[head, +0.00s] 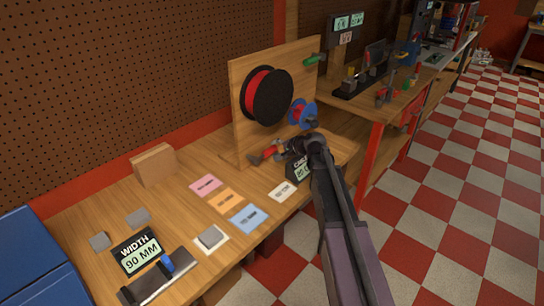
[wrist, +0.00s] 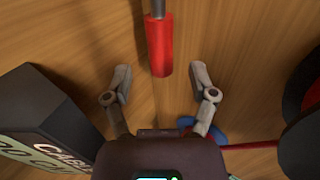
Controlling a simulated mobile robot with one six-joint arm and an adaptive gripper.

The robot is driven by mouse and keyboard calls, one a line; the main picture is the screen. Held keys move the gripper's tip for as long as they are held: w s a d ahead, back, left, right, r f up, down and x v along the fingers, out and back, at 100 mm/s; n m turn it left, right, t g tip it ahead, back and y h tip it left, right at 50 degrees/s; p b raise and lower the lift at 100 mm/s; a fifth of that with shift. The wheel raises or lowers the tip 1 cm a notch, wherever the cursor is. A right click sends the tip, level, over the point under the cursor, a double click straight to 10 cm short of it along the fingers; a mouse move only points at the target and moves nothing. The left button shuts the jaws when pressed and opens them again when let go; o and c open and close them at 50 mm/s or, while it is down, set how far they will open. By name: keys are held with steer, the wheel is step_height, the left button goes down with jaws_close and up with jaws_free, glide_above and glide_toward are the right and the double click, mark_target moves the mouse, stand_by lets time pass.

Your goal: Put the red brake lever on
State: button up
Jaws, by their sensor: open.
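The red brake lever (head: 270,153) appears as a red grip with a grey end, low beside the wooden panel on the bench. In the wrist view its red grip (wrist: 159,45) points down from the top edge, with a grey rod (wrist: 157,8) above it. My gripper (wrist: 160,70) is open, one finger to each side of the grip's near end, with clear gaps and no contact visible. In the head view my gripper (head: 296,145) is just right of the lever. The lever's far end is outside the wrist view.
A wooden panel (head: 238,110) carries a black spool with red line (head: 266,96) and a blue spool (head: 302,113). A dark cable-length display (wrist: 45,105) stands close left of my gripper in the wrist view. Coloured cards (head: 226,200) lie on the bench (head: 180,235).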

mark_target(272, 151)
steer(key=shift+b+x, duration=0.8)
steer(key=shift+x, duration=1.1)
jaws_close()
